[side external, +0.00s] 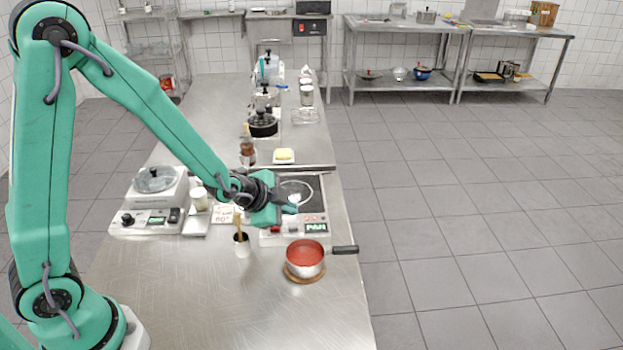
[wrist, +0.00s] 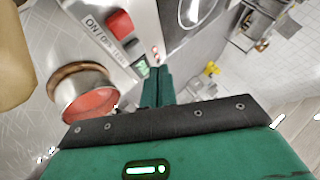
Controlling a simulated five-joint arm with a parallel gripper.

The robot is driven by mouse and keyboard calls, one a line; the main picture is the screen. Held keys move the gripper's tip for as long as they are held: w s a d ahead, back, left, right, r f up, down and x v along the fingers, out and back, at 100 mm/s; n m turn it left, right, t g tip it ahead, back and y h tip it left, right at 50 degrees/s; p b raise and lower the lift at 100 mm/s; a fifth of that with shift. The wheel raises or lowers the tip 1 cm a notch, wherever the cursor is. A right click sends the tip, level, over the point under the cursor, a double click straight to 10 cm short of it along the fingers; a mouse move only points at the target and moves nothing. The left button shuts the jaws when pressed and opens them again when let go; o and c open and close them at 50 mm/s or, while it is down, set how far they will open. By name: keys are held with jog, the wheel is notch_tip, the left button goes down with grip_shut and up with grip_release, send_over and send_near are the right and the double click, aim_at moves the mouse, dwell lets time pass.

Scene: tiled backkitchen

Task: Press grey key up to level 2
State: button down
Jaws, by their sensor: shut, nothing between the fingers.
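The induction hob (side external: 312,190) has a front panel with a red key (side external: 276,228), a small grey key (side external: 293,229) and a display (side external: 316,227) that seems to read "PAN". My gripper (side external: 292,208) is shut and empty, above the hob's front part. In the wrist view its fingertips (wrist: 158,73) are close to the display end of the panel. I cannot tell whether they touch anything.
A saucepan of red sauce (side external: 305,254) stands on a round wooden board in front of the hob, its handle pointing right. Another appliance (side external: 160,195) with a glass lid stands farther left. The front counter is clear.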

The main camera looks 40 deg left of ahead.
aim_at(288, 227)
jog(key=shift+r, duration=1.7)
jog(key=shift+r, duration=0.1)
jog(key=s+a+r+n+g, duration=0.1)
jog(key=s+r+n, duration=0.4)
jog(key=s, duration=0.6)
jog(key=s+a+r+n+g+y, duration=0.1)
jog(key=s+a+r+n+g, duration=0.1)
jog(key=s+r+n, duration=0.3)
jog(key=s+a+r, duration=0.1)
jog(key=s+r, duration=0.3)
jog(key=s, duration=0.2)
jog(key=shift+s+a+r+n+g, duration=0.15)
jog(key=shift+a+n+g, duration=0.05)
jog(key=shift+n+g, duration=0.1)
